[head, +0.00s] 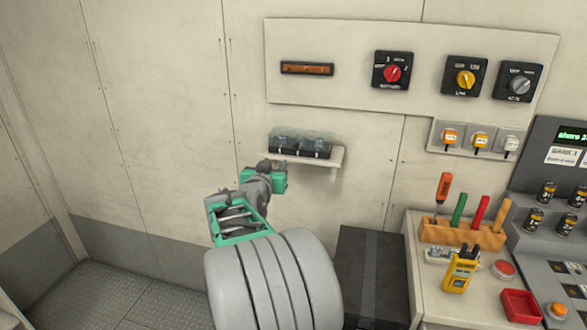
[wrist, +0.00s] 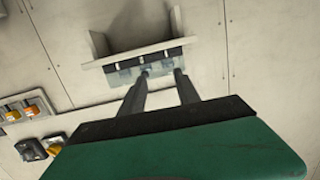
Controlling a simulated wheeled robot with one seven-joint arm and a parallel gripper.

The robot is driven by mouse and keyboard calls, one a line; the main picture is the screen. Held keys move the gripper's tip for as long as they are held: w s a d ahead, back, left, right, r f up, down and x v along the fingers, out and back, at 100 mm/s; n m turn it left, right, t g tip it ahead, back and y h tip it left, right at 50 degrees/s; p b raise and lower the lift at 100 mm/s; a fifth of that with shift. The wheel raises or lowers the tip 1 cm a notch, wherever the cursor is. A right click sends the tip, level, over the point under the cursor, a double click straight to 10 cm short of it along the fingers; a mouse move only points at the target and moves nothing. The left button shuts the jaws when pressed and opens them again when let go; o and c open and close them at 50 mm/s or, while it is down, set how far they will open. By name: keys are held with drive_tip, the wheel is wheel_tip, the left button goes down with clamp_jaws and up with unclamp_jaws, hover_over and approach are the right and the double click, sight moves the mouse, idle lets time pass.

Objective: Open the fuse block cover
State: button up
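The fuse block (head: 294,152) is a black strip on a small wall shelf. Its clear, greyish cover (head: 303,137) lies over it and looks closed. In the wrist view, which is turned upside down, the translucent cover (wrist: 122,77) shows just past my fingertips. My gripper (head: 273,165) is in front of and slightly below the left end of the shelf in the head view. Its two dark fingers (wrist: 161,73) are apart, with nothing visible held between them. They point at the fuse block and overlap it in view; I cannot tell whether they touch it.
The shelf (head: 335,160) juts from a pale panelled wall. Above it is a switch panel (head: 350,85) with rotary knobs. At right, a bench (head: 415,265) carries a tool rack (head: 462,233) and a yellow meter (head: 459,270). A dark box (head: 370,270) stands below the shelf. Left wall space is clear.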

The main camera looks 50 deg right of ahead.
drive_tip(key=h, duration=0.2)
approach(296, 146)
drive_tip(key=shift+m, duration=0.4)
drive_tip(key=p+x, duration=0.2)
drive_tip(key=x, duration=0.6)
drive_tip(key=shift+c, duration=0.2)
clamp_jaws()
